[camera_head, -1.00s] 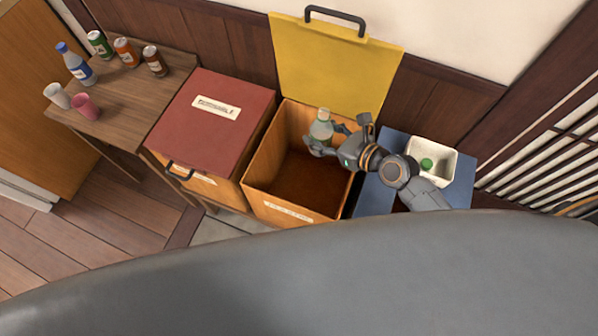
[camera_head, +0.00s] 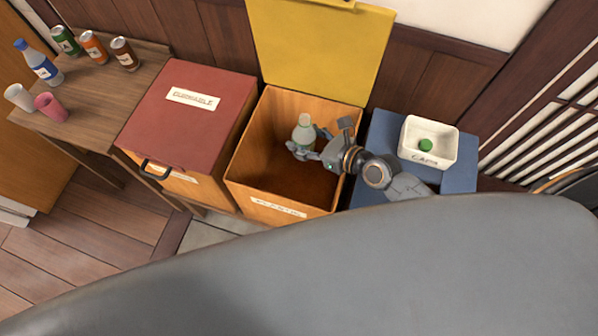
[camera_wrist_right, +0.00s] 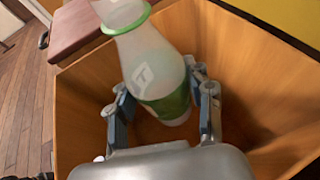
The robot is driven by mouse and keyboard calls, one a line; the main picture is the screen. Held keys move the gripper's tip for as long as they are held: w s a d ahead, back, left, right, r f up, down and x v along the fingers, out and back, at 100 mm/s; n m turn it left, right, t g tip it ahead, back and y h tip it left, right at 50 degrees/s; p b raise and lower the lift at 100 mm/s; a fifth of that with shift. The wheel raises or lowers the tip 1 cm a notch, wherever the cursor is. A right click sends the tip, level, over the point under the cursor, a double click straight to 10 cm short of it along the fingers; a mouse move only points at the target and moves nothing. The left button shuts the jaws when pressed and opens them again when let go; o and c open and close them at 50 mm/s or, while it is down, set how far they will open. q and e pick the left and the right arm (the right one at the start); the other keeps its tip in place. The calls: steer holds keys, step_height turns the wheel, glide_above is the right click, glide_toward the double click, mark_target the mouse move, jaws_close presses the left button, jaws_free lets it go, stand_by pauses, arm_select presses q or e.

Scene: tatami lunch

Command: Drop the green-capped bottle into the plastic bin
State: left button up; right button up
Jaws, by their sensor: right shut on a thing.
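A clear bottle (camera_head: 304,134) with a green label is held upright in my right gripper (camera_head: 305,149), over the open plastic bin (camera_head: 249,148) and within its opening. In the right wrist view the bottle (camera_wrist_right: 150,62) sits between the fingers of the gripper (camera_wrist_right: 162,100), with a green ring at its neck and no cap visible on it. The bin is an orange wooden box with a label on its front and its yellow lid (camera_head: 318,45) raised. The bin's floor looks empty. My left gripper is out of view.
A closed red-lidded bin (camera_head: 187,110) stands left of the open one. A white tray (camera_head: 428,158) with a green cap (camera_head: 425,145) sits on a blue bin (camera_head: 458,178) at right. A wooden table (camera_head: 110,95) at far left holds a bottle, cans and cups.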

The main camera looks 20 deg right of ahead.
steer(key=o, duration=1.1)
steer(key=v, duration=1.2)
